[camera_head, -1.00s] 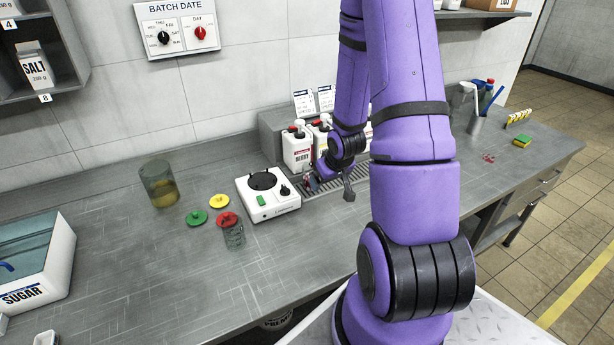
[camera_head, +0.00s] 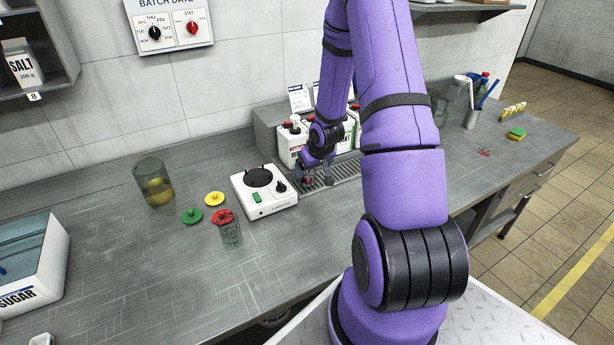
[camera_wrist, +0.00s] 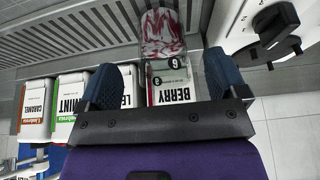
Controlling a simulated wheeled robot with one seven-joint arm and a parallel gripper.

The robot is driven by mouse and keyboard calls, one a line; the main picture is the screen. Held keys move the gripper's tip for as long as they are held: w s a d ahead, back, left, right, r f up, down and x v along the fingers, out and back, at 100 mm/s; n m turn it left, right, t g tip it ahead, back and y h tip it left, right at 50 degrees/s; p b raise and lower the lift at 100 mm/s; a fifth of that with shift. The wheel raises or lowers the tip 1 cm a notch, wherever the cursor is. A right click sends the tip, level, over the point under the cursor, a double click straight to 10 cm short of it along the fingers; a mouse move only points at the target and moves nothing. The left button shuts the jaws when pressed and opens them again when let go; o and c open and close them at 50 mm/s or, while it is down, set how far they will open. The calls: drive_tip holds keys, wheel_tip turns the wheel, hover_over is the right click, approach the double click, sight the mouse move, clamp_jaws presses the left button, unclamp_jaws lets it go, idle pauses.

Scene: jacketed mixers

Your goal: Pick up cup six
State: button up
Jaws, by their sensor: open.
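A clear cup with red and white streaks (camera_wrist: 163,32) stands on the drip tray in the wrist view. A small tag with a 6 (camera_wrist: 179,62) shows at its near end; I cannot tell whether it is on the cup. In the head view the cup (camera_head: 307,181) is small and reddish, at the tray's left end. My gripper (camera_wrist: 162,78) is open, one dark blue finger on each side of the view. The cup lies ahead of the gap between the fingertips, apparently untouched. My gripper is also beside the cup in the head view (camera_head: 317,178).
A white BERRY bottle (camera_wrist: 172,92) and several other syrup bottles stand close behind the tray (camera_head: 345,172). A white hot plate (camera_head: 264,193) is just left of the cup. A glass with a red lid (camera_head: 231,235) and a beaker (camera_head: 153,182) stand further left.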

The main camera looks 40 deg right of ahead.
drive_tip(key=shift+w+d, duration=0.1)
drive_tip(key=shift+w, duration=0.35)
drive_tip(key=w, duration=0.2)
drive_tip(key=shift+w+d, duration=0.3)
drive_tip(key=shift+x, duration=1.05)
drive_tip(key=shift+f, duration=0.45)
drive_tip(key=c, duration=1.1)
drive_tip(key=shift+c, duration=0.2)
drive_tip(key=shift+r, duration=0.2)
